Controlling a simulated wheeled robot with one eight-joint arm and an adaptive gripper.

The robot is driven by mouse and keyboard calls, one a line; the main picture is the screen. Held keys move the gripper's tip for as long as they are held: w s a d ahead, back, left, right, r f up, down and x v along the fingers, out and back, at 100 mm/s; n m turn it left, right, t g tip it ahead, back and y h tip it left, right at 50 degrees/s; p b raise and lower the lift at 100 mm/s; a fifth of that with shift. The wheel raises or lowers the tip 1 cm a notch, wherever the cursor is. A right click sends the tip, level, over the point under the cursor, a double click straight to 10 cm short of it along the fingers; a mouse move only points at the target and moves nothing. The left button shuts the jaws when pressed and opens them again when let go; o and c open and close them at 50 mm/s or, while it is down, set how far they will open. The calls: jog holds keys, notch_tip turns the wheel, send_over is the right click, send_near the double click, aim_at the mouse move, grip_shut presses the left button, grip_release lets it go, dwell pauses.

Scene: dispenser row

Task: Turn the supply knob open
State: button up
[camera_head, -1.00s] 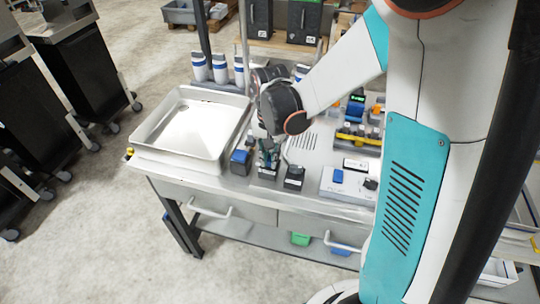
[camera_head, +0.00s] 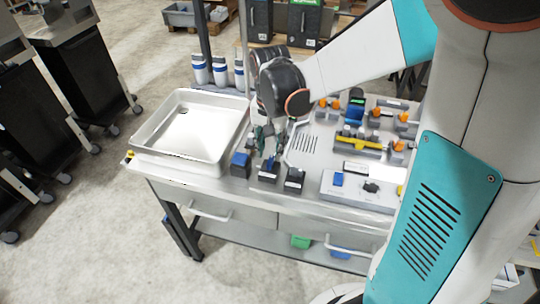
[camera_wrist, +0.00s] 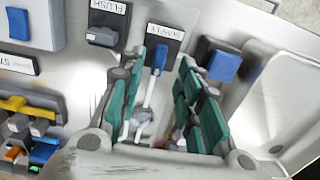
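The supply knob (camera_wrist: 160,57) is a blue lever on a dark block with an upside-down SUPPLY label (camera_wrist: 165,32). In the wrist view it lies between my two green-padded fingertips. My gripper (camera_wrist: 162,64) is open, with a gap visible on both sides of the knob. I cannot tell whether either finger touches it. In the head view my gripper (camera_head: 264,144) points down over the front of the bench, just above the supply block (camera_head: 268,175). The knob is mostly hidden there by the fingers.
A FLUSH block (camera_wrist: 103,35) with a dark knob is beside the supply block. A blue-topped block (camera_head: 240,164) stands on its other side, near the metal tray (camera_head: 190,130). A thin light pipe (camera_wrist: 149,92) runs between my fingers in the wrist view. Valves (camera_head: 355,110) stand to the right.

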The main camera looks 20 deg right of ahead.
aim_at(270, 161)
notch_tip(270, 161, up, 7)
dwell(0.3)
jog(key=shift+f, duration=0.15)
jog(key=shift+s, duration=0.1)
jog(key=s+r+n+t, duration=0.4)
jog(key=s+n+t, duration=0.3)
jog(key=s, duration=0.7)
jog(key=shift+s, duration=0.15)
jog(key=shift+d, duration=0.15)
